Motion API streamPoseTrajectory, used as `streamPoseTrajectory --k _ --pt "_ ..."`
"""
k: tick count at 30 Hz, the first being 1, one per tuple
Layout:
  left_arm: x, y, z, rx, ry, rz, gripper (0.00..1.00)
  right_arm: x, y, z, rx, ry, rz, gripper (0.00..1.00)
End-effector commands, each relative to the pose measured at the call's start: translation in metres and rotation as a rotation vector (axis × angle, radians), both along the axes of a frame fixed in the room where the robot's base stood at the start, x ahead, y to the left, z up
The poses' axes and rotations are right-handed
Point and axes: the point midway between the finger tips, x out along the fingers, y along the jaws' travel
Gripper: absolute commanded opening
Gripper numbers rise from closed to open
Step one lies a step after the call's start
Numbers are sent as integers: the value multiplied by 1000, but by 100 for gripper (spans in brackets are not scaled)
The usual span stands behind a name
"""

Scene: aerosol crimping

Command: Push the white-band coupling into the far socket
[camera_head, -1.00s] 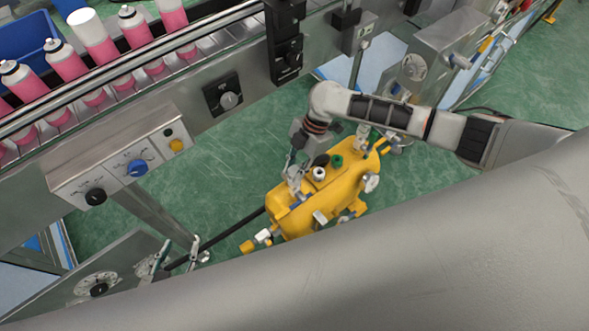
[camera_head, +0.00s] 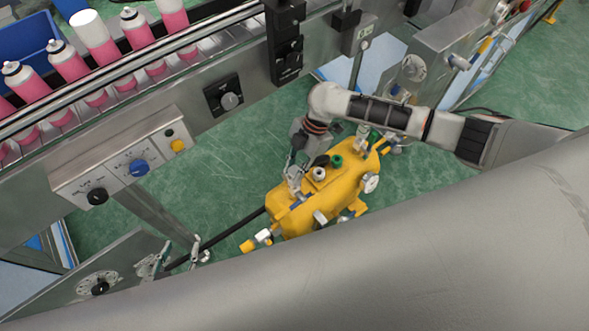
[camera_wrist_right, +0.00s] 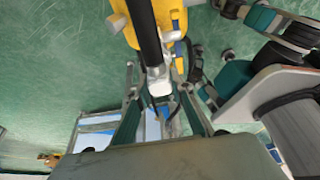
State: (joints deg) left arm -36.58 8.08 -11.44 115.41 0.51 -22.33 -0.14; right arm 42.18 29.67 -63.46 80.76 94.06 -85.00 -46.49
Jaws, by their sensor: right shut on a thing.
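In the right wrist view my right gripper (camera_wrist_right: 160,88) is shut on a pale, white-looking coupling (camera_wrist_right: 157,78) at the end of a black hose (camera_wrist_right: 142,28). The hose passes in front of the yellow tank (camera_wrist_right: 170,42).
A conveyor with pink cans (camera_head: 70,62) runs across the upper left. A control box (camera_head: 125,155) with knobs projects below it. Metal panels with dials (camera_head: 98,286) stand at lower left and upper right. A large grey cylinder covers the bottom right. Green floor lies between.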

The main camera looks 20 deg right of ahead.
Motion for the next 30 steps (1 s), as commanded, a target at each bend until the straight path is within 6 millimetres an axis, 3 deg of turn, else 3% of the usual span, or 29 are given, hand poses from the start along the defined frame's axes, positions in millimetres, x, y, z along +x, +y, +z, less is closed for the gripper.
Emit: streamPoseTrajectory --k 14,30 --pt "7 -1 1 -1 -11 -1 40 0 0 -6 1 0 0 0" --pt "0 -1 -4 -1 2 -1 40 0 0 -10 0 0 0 0"
